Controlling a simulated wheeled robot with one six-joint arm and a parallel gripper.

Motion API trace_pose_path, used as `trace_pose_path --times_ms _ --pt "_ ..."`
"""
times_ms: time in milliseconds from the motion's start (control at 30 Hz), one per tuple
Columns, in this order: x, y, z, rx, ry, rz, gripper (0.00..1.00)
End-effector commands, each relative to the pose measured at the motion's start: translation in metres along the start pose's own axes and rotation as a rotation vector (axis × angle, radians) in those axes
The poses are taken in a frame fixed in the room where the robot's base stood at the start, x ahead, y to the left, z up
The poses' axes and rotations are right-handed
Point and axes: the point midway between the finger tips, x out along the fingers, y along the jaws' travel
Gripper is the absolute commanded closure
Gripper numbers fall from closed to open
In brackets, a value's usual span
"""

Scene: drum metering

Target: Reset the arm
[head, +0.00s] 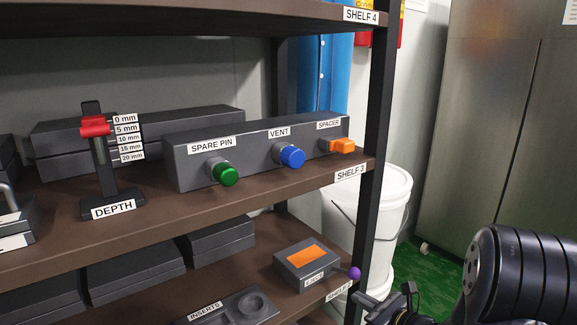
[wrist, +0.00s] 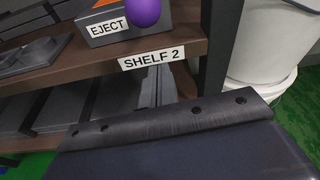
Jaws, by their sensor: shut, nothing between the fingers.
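My arm (head: 515,275) enters the head view at the lower right. My gripper (head: 368,301) shows small and dark beside the SHELF 2 label, partly cut off by the lower edge. It is shut and empty. A purple ball (head: 355,273) is just above it at the shelf's front corner; the ball also shows at the top of the wrist view (wrist: 143,11), in front of the EJECT box (wrist: 108,24). A dark bar with holes (wrist: 165,122) fills the lower wrist view.
The shelf 2 edge (wrist: 160,62) and a dark upright post (head: 374,150) stand close to my gripper. A white bucket (head: 375,205) stands behind the post. Shelf 3 holds a DEPTH stand (head: 107,165) and a box with green (head: 225,174) and blue (head: 292,157) knobs.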

Motion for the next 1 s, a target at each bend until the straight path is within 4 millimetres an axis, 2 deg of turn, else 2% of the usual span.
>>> trace_pose_path --times_ms 33,533,900,1000 --pt "0.004 0.001 -0.007 0.001 -0.019 -0.002 1.0" --pt "0.02 0.005 -0.018 -0.001 -0.208 -0.036 1.0" --pt "0.026 0.006 -0.025 0.004 -0.412 -0.056 1.0" --pt "0.031 0.005 -0.026 0.007 -0.417 -0.057 1.0"
